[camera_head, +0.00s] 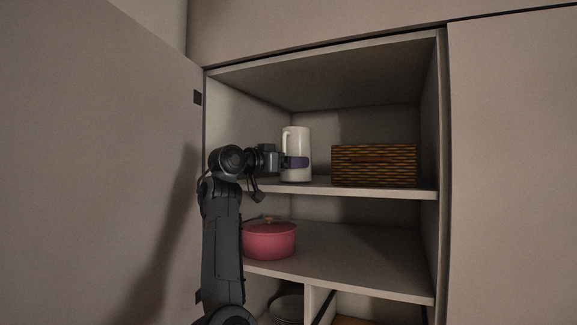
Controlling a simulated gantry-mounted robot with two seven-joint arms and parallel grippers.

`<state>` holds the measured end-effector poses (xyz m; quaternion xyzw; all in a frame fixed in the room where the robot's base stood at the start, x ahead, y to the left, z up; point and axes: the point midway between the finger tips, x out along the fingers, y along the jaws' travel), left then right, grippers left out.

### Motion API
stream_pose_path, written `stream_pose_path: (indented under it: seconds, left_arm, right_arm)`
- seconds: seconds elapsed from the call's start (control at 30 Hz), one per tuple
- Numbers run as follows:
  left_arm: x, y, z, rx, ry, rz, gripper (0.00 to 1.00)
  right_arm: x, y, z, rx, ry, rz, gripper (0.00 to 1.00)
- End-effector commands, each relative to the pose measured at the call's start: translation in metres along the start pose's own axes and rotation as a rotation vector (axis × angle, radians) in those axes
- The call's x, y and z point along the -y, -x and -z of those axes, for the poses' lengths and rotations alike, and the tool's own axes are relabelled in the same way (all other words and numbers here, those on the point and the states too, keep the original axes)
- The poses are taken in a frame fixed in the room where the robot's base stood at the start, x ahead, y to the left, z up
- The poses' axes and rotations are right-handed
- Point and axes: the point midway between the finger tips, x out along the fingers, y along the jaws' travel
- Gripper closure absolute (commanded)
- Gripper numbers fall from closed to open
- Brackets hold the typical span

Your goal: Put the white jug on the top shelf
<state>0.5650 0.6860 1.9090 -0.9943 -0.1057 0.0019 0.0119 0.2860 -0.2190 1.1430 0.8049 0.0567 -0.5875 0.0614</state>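The white jug (296,140) stands upright on the upper shelf of the open cabinet, left of the middle, with its handle toward the upper left. My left gripper (292,162) reaches in from the left at the jug's lower half. A dark purplish band crosses the jug there; I cannot tell whether it is a finger or part of the jug. The far side of the jug is hidden, so whether the fingers are closed on it is unclear. The upper shelf (390,191) bears the jug at its left part. My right gripper is not in view.
A brown woven basket (374,166) stands right of the jug, with a small gap between. A red lidded pot (269,241) sits on the shelf below, beside my arm. Plates (287,309) are in the lower compartment. The open cabinet door (95,160) fills the left side.

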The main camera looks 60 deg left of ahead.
Motion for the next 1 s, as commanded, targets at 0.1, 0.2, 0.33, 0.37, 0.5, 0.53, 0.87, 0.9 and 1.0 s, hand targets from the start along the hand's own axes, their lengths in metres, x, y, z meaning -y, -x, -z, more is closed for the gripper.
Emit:
stream_pose_path:
  seconds: [0.1, 0.2, 0.33, 0.37, 0.5, 0.53, 0.87, 0.9, 1.0]
  left_arm:
    - [0.000, 0.001, -0.001, -0.003, -0.001, 0.000, 0.66]
    - [0.000, 0.001, -0.001, -0.004, -0.001, 0.000, 0.66]
    - [0.000, 0.001, -0.001, -0.004, -0.001, 0.000, 0.66]
    - [0.000, 0.001, -0.002, -0.004, -0.001, 0.000, 0.66]
    - [0.000, 0.000, -0.003, 0.000, 0.000, 0.000, 0.00]
    - [0.000, 0.000, -0.003, 0.000, 0.000, 0.000, 0.00]
    - [0.000, 0.006, -0.003, -0.003, 0.000, 0.000, 0.00]
    - [0.000, 0.010, -0.004, -0.005, 0.000, 0.000, 0.00]
    - [0.000, 0.024, -0.006, -0.005, 0.002, 0.001, 0.00]
  right_arm:
    - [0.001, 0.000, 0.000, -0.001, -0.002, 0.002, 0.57]
    - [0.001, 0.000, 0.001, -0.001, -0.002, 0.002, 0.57]
    - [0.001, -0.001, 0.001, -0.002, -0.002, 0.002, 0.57]
    - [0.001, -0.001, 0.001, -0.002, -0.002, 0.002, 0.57]
    - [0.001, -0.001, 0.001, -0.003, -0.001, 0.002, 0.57]
    - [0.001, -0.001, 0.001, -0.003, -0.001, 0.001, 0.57]
    - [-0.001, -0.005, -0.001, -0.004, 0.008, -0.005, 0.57]
    - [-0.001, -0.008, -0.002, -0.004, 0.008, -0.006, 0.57]
    - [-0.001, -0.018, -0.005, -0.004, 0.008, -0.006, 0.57]
